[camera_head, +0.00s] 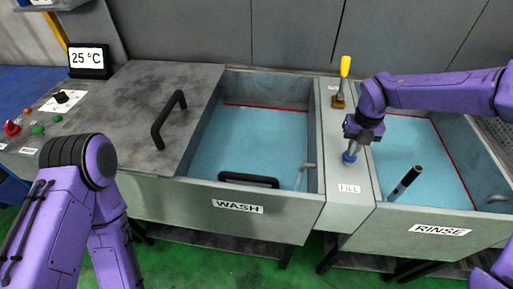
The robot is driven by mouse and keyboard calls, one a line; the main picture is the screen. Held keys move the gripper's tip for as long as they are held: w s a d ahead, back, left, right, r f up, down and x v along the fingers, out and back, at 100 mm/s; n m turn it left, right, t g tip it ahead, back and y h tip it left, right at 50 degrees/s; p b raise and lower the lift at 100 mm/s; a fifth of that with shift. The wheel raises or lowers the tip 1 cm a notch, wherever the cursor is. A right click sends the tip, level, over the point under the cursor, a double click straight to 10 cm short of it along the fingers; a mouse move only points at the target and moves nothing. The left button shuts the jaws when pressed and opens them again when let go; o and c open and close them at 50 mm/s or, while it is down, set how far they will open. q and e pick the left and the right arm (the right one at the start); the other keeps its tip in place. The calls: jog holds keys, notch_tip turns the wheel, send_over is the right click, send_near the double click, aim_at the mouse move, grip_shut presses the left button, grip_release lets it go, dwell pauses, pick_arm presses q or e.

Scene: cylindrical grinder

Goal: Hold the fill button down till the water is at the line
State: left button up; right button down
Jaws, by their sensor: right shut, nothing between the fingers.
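The blue fill button (349,157) sits on the grey strip between the two tanks, behind the FILL label (349,188). My right gripper (352,146) is shut and empty, pointing down right over the button; it hides the button's top, and I cannot tell whether it is pressed. Water fills the RINSE tank (440,231), its pale blue surface (412,158) close to the red line (452,160) on the far and right walls. The WASH tank (237,207) also holds water (250,145) near its red line. My left arm shows at the left, but its gripper does not.
A yellow-handled lever (345,67) stands behind the button. A dark tube (404,183) rises from the rinse tank. A lid (140,112) with a black handle lies left of the wash water. A panel with buttons (38,130) and a 25 °C display (88,60) are at the left.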

notch_tip(320, 180, up, 7)
jog(key=p, duration=0.5)
jog(key=shift+f, duration=0.15)
jog(key=shift+f, duration=0.1)
